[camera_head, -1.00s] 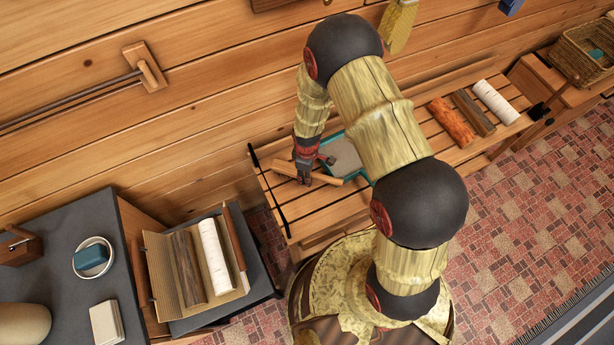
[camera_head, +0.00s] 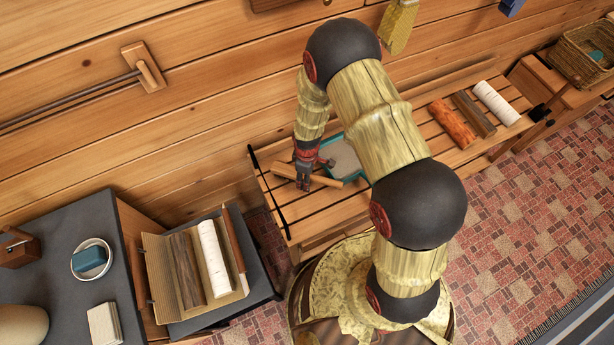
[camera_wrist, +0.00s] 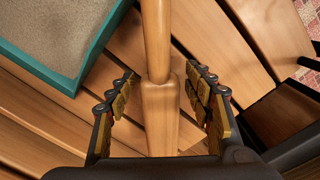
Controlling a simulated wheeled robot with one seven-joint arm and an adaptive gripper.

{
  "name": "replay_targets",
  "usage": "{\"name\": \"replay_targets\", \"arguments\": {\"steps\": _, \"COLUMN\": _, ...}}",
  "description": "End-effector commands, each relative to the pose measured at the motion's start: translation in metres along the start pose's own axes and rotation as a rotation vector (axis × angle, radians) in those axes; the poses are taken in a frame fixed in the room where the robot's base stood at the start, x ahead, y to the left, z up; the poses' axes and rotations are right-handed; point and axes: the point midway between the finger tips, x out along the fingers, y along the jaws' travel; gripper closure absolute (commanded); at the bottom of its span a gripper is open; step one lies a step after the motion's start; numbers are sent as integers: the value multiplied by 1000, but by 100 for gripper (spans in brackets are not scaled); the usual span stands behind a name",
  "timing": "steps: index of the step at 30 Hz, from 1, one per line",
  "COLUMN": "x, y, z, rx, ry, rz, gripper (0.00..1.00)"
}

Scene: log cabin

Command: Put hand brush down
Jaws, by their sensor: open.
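The hand brush (camera_head: 288,170) is a light wooden piece lying on the slatted bench (camera_head: 278,210), near its left end. In the wrist view the brush's wooden body and handle (camera_wrist: 157,40) run lengthwise between the fingers, with a gap on each side. No bristles show. My gripper (camera_head: 304,183) is low at the bench, around the brush. In the wrist view my gripper (camera_wrist: 162,105) is open, its padded fingers apart from the wood on both sides. My arm and gripper hide part of the brush in the head view.
A teal-rimmed tray (camera_head: 328,150) with a grey-brown filling sits right beside the brush. Several logs (camera_head: 472,113) lie at the bench's right end. A dark counter (camera_head: 60,240) and an open box of logs (camera_head: 160,265) stand at the left. The wooden wall is close behind.

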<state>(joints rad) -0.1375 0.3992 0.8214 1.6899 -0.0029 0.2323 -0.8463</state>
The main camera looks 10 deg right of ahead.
Motion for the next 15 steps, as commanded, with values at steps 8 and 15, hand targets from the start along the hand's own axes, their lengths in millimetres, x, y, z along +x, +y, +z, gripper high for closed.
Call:
{"name": "replay_targets", "arguments": {"steps": 8, "x": -23, "y": 1, "z": -1, "rx": 0, "ry": 2, "rz": 2, "gripper": 48}}
{"name": "replay_targets", "arguments": {"steps": 15, "x": -74, "y": 1, "z": -1, "rx": 0, "ry": 2, "rz": 2, "gripper": 48}}
